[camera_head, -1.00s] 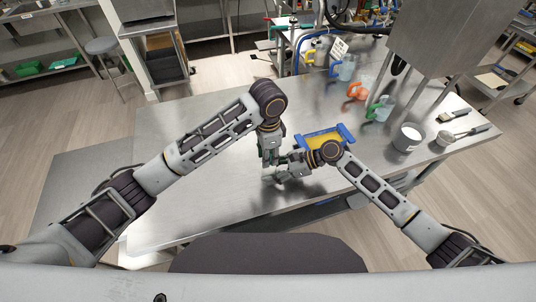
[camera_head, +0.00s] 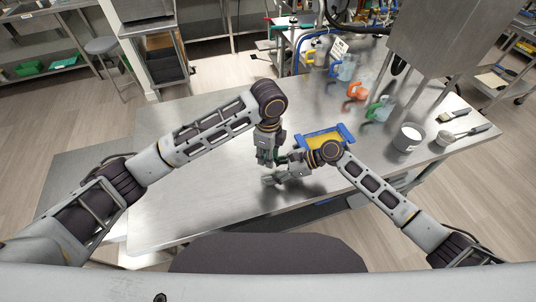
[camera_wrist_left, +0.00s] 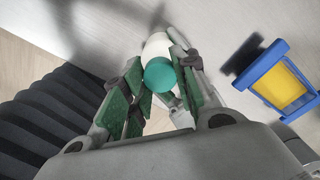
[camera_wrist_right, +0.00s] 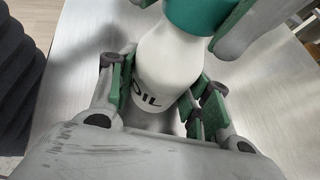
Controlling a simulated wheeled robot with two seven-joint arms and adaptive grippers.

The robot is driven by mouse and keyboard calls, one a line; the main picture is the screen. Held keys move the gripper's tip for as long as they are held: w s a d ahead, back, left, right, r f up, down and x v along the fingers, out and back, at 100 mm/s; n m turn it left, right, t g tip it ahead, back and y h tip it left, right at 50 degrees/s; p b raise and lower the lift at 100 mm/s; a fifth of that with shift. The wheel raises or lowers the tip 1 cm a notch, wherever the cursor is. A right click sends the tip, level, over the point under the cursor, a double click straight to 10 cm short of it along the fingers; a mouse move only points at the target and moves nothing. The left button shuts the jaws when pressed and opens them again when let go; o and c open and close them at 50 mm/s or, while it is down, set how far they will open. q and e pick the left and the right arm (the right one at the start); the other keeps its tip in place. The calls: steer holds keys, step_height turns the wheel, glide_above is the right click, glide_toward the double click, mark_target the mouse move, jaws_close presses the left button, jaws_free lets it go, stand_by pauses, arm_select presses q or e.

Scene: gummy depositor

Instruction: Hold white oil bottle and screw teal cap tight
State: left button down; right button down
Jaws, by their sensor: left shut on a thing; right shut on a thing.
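The white oil bottle (camera_wrist_right: 170,65) has black lettering. In the right wrist view it is between the green-padded fingers of my right gripper (camera_wrist_right: 160,100), which is shut on its body. The teal cap (camera_wrist_right: 195,12) is on the bottle's top end. My left gripper (camera_wrist_left: 160,88) is shut on the teal cap (camera_wrist_left: 160,74), with the white bottle (camera_wrist_left: 156,46) beyond it. In the head view my left gripper (camera_head: 267,161) is just above my right gripper (camera_head: 270,180) over the table. The grippers mostly hide bottle and cap there. I cannot tell how tight the cap is.
A blue-framed yellow tray (camera_head: 345,131) is close behind my right wrist. Orange-handled (camera_head: 356,91) and green-handled (camera_head: 378,110) jugs, a white tub (camera_head: 408,138) and brushes (camera_head: 452,119) stand or lie at the right. The steel table (camera_head: 190,215) is clear at left.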

arm_select(q)
steer(key=shift+m, duration=0.8)
steer(key=c, duration=1)
jaws_free()
steer(key=shift+c, duration=0.2)
step_height(320, 180, up, 12)
arm_select(e)
steer(key=c, duration=1.4)
jaws_free()
steer(key=o, duration=0.8)
